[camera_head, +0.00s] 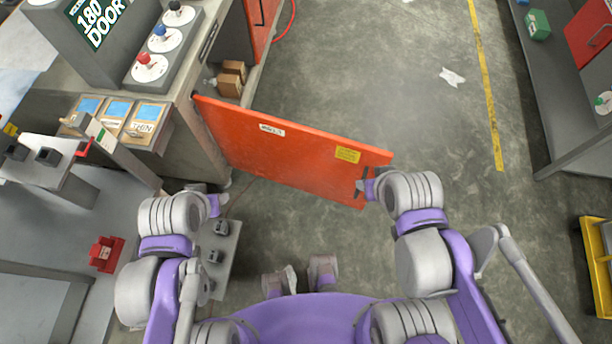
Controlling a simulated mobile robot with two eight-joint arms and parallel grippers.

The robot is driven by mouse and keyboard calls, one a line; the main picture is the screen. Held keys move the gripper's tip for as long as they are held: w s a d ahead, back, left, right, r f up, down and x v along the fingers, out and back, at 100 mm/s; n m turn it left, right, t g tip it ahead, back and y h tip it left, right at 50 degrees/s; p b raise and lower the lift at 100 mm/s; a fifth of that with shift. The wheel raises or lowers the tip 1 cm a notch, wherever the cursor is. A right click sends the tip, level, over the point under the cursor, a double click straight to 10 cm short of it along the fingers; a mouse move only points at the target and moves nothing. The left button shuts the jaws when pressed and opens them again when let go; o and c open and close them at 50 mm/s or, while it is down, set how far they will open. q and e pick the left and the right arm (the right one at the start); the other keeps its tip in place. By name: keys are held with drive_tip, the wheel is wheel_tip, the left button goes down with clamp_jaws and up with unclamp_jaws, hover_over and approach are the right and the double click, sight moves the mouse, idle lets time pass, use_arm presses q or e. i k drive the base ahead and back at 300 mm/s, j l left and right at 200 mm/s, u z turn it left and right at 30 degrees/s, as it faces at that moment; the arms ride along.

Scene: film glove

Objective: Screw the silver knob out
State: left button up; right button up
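I cannot make out for certain which part is the silver knob. A small silvery piece (210,83) shows beside the cardboard boxes under the bench, too small to identify. My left gripper (222,203) is low at the left, over the upper end of a narrow grey plate with small dark grey parts; its fingers are too small to read. My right gripper (364,188) is at the free edge of the open orange door (285,150), by dark parts there. I cannot tell whether it touches or holds the door.
The workbench (180,110) at left bears a row of red, blue and black knobs (160,45) and labelled boxes (115,118). Cardboard boxes (232,78) sit under it. The grey plate (222,262) lies by my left arm. Floor (410,90) beyond the door is mostly clear.

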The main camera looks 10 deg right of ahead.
sight(213, 82)
drive_tip(key=l+u, duration=0.3)
drive_tip(key=u, duration=0.2)
drive_tip(key=k+l+u, duration=0.15)
drive_tip(key=u, duration=0.35)
drive_tip(key=k+l, duration=0.05)
drive_tip(key=l, duration=0.05)
